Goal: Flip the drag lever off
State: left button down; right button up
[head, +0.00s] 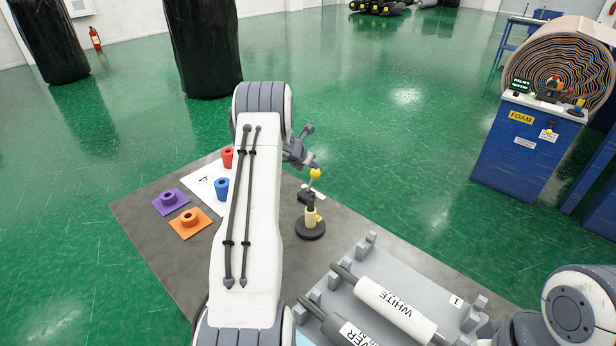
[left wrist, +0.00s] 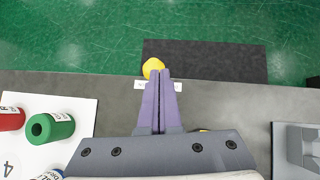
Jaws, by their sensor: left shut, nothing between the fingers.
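The drag lever has a round yellow knob (head: 315,173) on a short stem over a small dark housing at the far edge of the grey table. The knob also shows in the left wrist view (left wrist: 151,66), just beside and beyond my fingertips. My left gripper (head: 313,165) is shut and empty, its purple fingers (left wrist: 161,76) pressed together right by the knob. Whether they touch it I cannot tell. A white label, partly covered by the fingers, lies at the lever's foot. My right arm shows at the lower right, but its gripper is out of sight.
Near the lever stands a round black base with a yellow collar (head: 310,217). A grey rack (head: 441,313) holds wrapped rolls at the right. Red (head: 227,158), blue, purple (head: 171,200) and orange (head: 189,223) pieces lie left of my arm. Green floor lies beyond.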

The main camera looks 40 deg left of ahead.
pick_arm(q)
notch_tip(320, 180, up, 10)
jog(key=s+p, duration=0.1)
jog(key=shift+d+r, duration=0.15)
jog(key=shift+d, duration=0.25)
jog(key=shift+s, duration=0.1)
